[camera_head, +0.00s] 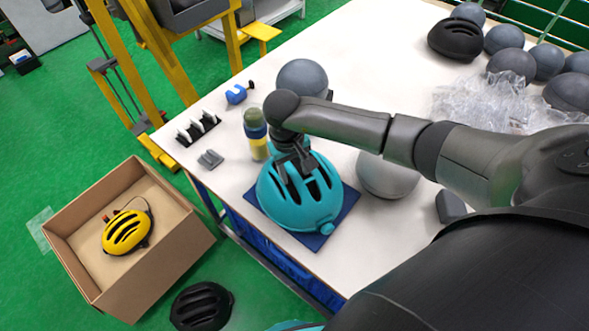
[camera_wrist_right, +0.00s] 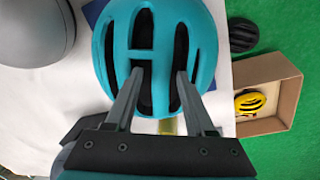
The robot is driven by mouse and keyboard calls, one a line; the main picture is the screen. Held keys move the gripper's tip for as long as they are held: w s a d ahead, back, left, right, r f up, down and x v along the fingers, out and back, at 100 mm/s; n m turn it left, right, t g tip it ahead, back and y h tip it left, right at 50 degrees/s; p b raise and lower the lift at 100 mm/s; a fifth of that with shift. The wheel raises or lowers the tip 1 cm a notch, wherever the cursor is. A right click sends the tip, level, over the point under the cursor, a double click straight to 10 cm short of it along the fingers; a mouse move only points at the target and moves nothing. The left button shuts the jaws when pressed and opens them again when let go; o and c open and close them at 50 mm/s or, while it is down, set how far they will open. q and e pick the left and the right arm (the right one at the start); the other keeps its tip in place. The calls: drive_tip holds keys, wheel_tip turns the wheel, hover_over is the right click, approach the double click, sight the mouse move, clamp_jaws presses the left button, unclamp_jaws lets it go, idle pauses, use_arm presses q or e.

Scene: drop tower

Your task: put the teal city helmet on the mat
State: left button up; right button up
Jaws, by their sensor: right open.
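The teal helmet (camera_head: 287,207) sits on the dark blue mat (camera_head: 347,204) near the table's front edge, vents facing up. It also shows in the right wrist view (camera_wrist_right: 112,58), where a corner of the mat (camera_wrist_right: 93,10) shows past it. My right gripper (camera_head: 295,182) is over the helmet's top, its fingers apart at the vents. In the wrist view its fingertips (camera_wrist_right: 160,77) lie over the vent slots; I cannot tell whether they touch the shell. My left gripper is not in view.
A yellow-banded bottle (camera_head: 256,140) stands close behind the helmet. Grey headforms (camera_head: 302,78) stand behind and to the right (camera_head: 388,178). Clear plastic wrap (camera_head: 487,103) lies at the right. A cardboard box (camera_head: 180,225) with a yellow helmet (camera_head: 127,231) and a black helmet (camera_head: 202,306) are on the floor.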

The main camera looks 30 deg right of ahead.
drive_tip(key=shift+r, duration=0.1)
wheel_tip(320, 180, up, 12)
drive_tip(key=a, duration=0.1)
drive_tip(key=shift+a, duration=0.15)
idle(0.4)
